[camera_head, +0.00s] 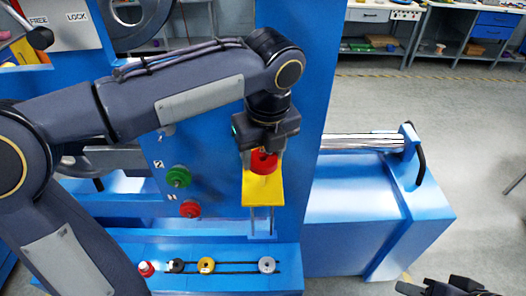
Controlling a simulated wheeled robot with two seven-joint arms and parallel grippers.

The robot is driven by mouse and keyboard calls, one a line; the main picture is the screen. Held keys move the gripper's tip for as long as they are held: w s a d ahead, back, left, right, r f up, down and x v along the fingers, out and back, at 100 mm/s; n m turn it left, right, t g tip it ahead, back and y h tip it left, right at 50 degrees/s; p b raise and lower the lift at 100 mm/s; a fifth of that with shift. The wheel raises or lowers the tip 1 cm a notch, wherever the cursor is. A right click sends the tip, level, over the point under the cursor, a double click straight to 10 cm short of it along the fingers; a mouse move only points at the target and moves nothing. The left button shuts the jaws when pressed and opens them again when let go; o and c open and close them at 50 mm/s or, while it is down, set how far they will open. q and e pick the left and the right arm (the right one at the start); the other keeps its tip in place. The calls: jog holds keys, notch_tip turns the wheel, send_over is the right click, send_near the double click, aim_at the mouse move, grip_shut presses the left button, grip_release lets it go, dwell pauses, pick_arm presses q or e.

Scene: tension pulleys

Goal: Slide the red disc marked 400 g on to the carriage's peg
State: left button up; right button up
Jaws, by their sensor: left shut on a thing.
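The red disc (264,164) is between the fingers of my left gripper (264,150), which points down and is shut on it. The disc is in front of the upper part of the yellow carriage (262,192), which sits on vertical rods on the blue machine. The carriage's peg is hidden behind the disc and gripper, so I cannot tell whether the disc is around it. The 400 g mark is not readable. Part of my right gripper (446,288) shows at the bottom right edge, away from the machine; its opening is unclear.
A blue ledge (230,283) below holds a black disc (175,266), a yellow disc (206,265), a grey disc (267,264) and a red-and-white piece (146,269). A green knob (178,176) and a red knob (190,208) stick out left of the carriage.

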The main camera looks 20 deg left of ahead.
pick_arm(q)
jog(key=shift+f, duration=0.1)
jog(key=shift+f, duration=0.25)
jog(key=shift+r, duration=0.45)
dwell(0.7)
jog(key=shift+r, duration=2.25)
